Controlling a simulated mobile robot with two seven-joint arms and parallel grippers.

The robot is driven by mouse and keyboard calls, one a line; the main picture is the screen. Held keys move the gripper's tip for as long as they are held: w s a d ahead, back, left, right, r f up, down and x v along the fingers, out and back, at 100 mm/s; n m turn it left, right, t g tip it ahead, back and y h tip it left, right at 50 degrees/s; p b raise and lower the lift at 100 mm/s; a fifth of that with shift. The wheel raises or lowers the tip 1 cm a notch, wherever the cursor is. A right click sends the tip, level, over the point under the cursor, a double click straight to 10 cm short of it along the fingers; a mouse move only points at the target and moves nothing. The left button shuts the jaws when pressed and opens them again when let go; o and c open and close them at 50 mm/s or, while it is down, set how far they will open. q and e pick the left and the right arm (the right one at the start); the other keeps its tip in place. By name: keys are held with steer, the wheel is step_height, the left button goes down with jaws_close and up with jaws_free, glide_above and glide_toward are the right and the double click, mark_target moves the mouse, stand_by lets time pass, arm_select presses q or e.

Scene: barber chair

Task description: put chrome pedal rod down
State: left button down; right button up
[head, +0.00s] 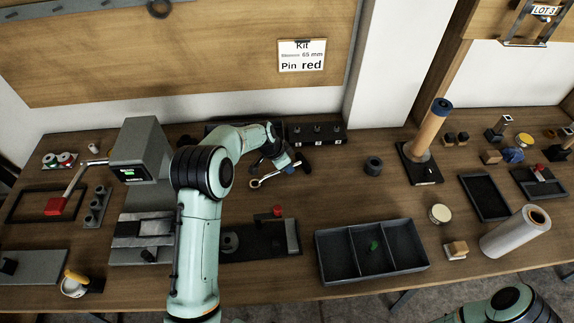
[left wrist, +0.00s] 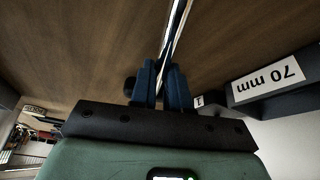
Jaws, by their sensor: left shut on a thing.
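My left gripper (head: 286,169) is over the back middle of the table, pointing down and to the right. Its blue fingers (left wrist: 164,88) are shut on the chrome pedal rod (left wrist: 178,35) in the left wrist view. In the head view the shiny rod (head: 268,179) extends left from the fingers, with a ring-like end at its left. The gripper partly hides it. I cannot tell whether the rod touches the table. My right arm shows at the lower right edge of the head view, but its gripper is outside the picture.
A black block with several posts (head: 317,135) stands behind the gripper; a 70 mm label (left wrist: 270,84) shows in the left wrist view. A divided grey tray (head: 333,262) is at the front. A grey machine (head: 143,150) stands left. Bare wood lies right of the gripper.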

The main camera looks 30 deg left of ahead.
mark_target(275, 172)
arm_select(q)
steer(key=shift+f, duration=0.15)
steer(key=c, duration=1.1)
jaws_free()
steer(key=shift+r, duration=0.4)
steer(key=v, duration=1.1)
steer(key=shift+r, duration=0.3)
steer(key=shift+s, duration=0.1)
